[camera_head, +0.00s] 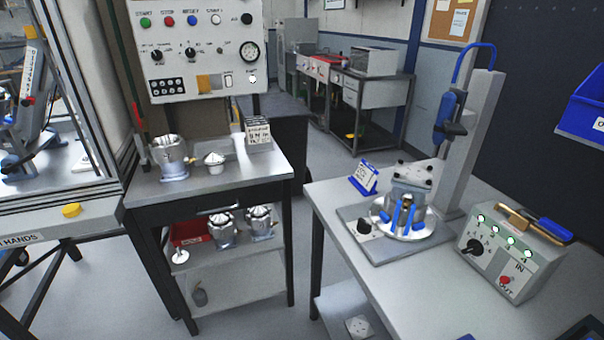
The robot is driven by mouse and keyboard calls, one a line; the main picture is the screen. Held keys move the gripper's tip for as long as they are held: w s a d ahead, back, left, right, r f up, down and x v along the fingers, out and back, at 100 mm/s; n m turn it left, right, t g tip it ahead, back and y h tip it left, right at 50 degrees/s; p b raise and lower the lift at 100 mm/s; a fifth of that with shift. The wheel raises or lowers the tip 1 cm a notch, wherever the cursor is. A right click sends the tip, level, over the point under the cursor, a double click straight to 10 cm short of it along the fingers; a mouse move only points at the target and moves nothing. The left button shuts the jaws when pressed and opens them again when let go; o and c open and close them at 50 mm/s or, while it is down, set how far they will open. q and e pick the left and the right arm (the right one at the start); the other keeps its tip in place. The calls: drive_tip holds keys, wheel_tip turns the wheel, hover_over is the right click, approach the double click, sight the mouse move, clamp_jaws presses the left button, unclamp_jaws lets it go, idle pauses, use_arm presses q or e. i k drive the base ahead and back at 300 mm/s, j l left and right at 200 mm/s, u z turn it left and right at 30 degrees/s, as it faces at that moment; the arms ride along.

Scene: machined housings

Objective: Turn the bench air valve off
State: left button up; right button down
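No part is plainly marked as the bench air valve, and I cannot tell its state. On the right bench (450,290), a grey box (528,262) carries a black pointer knob (475,246), green lights and a red button marked OUT. A smaller black knob (364,227) sits on the fixture plate beside a round clamp fixture (410,222). Neither of my grippers is in view.
A steel table (225,178) under the panel holds a metal housing (170,160) and small parts, with more housings on its shelf. A column (471,150) with a blue hose stands behind the fixture. A guarded cell is at left. Floor (265,310) between the tables is clear.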

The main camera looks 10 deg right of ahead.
sight(556, 229)
drive_tip(key=z, duration=1.95)
